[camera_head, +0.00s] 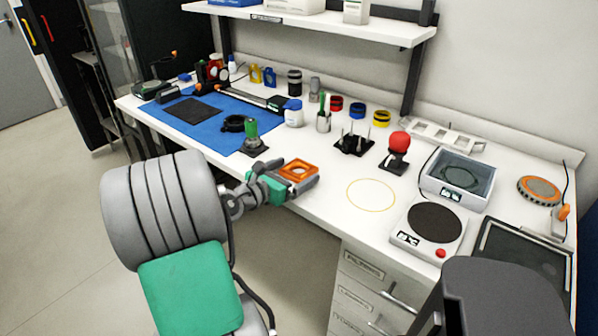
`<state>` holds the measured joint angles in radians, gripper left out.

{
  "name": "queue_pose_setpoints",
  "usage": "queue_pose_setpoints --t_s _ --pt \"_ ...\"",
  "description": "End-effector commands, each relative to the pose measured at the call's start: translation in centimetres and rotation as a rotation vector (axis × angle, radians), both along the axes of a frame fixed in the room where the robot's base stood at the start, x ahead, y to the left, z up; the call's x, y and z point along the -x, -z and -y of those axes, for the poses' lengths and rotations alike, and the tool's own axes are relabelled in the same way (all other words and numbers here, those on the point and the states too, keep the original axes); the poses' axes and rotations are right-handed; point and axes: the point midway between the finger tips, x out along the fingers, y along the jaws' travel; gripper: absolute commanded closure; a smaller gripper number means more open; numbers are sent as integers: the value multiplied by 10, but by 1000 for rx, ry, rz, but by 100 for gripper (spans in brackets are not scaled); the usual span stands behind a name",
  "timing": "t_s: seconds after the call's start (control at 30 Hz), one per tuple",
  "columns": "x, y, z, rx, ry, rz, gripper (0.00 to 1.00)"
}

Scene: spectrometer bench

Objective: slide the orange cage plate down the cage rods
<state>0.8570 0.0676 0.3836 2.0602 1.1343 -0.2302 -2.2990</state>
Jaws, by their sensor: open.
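The orange cage plate (286,170) is a square frame with a round hole, near the bench's front edge. My gripper (304,180) is open right at the plate, with a grey finger along its near side. The far finger is mostly hidden, and I cannot tell whether the fingers touch the plate. The cage rods (372,133) stand upright on a black base (352,149) farther back on the bench, behind and to the right of my gripper. The plate is apart from the rods.
A red-knobbed black stand (398,143) is right of the rods. The bench around the yellow ring (371,210) is clear.

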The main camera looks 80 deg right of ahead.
Motion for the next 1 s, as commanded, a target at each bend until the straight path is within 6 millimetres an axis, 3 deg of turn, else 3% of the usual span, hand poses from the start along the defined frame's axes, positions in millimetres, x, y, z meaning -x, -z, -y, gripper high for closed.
queue_pose_setpoints --t_s 0.07,1.0 --pt "0 0 0 0 0 0 4" --pt "0 0 0 1 1 2 80"
